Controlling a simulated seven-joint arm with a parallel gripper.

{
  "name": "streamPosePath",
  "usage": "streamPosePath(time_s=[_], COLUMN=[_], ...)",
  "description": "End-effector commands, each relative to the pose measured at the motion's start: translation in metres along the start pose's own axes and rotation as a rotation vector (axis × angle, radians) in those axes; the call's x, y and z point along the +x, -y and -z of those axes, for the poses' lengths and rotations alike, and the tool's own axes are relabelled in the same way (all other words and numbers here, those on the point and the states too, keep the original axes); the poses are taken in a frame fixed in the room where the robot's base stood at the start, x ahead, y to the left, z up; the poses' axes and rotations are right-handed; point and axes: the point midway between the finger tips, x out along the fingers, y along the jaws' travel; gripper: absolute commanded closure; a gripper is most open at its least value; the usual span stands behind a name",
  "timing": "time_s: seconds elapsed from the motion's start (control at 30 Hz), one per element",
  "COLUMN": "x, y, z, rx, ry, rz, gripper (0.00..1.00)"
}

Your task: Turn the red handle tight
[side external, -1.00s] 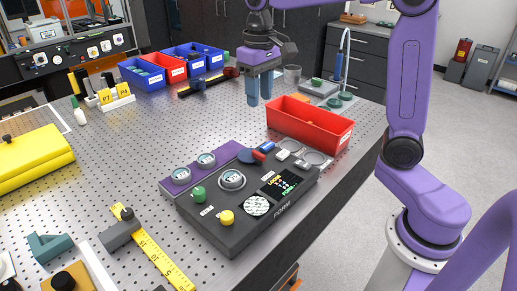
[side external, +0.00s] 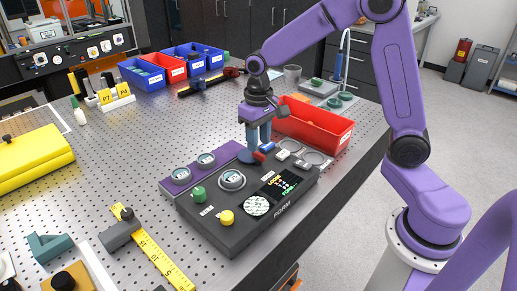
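The black interferometer unit (side external: 215,228) lies on the perforated bench, with a green knob (side external: 199,194), a yellow knob (side external: 227,217), a round gauge (side external: 232,180) and a lit display on top. The small red handle (side external: 259,157) is at the unit's back edge, beside a blue handle (side external: 268,146). My gripper (side external: 258,144) points down just behind and above the red handle. Its two blue-grey fingers are apart, with a narrow gap between them. The fingertips are close to the red and blue handles; I cannot tell whether they touch either one.
A red bin (side external: 318,126) stands right behind my gripper. A purple plate (side external: 208,163) with two gauges lies left of the handles. Two metal rings (side external: 315,157) lie on the right. Blue and red bins stand at the back.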

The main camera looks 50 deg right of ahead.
Motion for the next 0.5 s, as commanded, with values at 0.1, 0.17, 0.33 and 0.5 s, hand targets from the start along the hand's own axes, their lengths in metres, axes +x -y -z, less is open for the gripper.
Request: streamPosePath(time_s=[0.1,0.17,0.33,0.5], x=[0.018,0.025,0.035,0.037], y=[0.0,0.0,0.0,0.0], z=[-0.001,-0.001,-0.001,0.0], rx=[0.0,0.0,-0.001,-0.001], ry=[0.004,0.004,0.001,-0.001], rz=[-0.001,-0.001,-0.001,0.0], gripper=[0.61,0.61,0.61,0.61])
